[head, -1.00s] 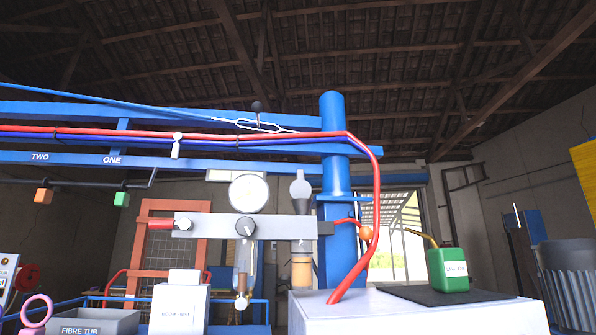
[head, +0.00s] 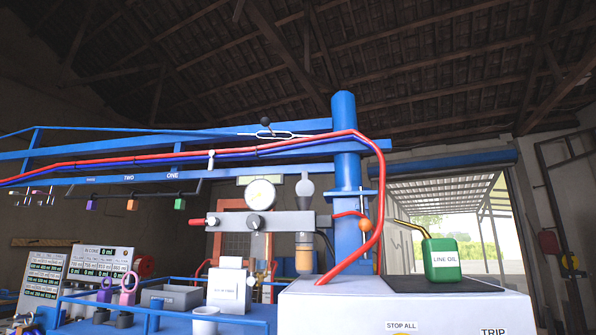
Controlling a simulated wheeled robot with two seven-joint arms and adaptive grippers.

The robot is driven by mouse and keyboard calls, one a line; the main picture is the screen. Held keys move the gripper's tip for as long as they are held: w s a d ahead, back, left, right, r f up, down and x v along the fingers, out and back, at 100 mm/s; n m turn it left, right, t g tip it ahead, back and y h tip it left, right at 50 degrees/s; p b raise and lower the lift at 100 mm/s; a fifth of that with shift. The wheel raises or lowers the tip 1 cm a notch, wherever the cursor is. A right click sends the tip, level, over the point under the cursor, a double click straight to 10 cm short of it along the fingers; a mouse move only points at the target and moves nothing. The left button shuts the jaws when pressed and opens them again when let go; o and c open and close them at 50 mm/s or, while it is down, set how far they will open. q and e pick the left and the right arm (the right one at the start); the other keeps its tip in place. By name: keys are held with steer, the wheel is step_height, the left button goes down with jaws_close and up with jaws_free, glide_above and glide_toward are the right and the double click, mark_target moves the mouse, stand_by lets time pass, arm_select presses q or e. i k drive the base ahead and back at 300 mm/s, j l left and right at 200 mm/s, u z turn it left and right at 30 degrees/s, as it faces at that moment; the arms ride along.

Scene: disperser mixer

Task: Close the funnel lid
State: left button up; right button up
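Below the block, under this piece, hangs a clear tube with an orange-brown lower part (head: 304,262). Neither of my grippers shows in the head view.
A round gauge (head: 260,194) and a black knob sit on the block. A green LINE OIL can (head: 442,260) stands on the white cabinet (head: 400,300) at right. A white box (head: 229,287), a white cup (head: 205,321) and a grey tub (head: 170,298) are lower left.

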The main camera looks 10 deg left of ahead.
mark_target(304, 187)
steer(key=l+u, duration=0.35)
steer(key=l, duration=0.15)
steer(key=k+l+u, duration=0.1)
steer(key=l+u, duration=0.2)
steer(key=l, duration=0.15)
steer(key=k+l+u, duration=0.1)
steer(key=l+u, duration=0.25)
steer(key=l, duration=0.15)
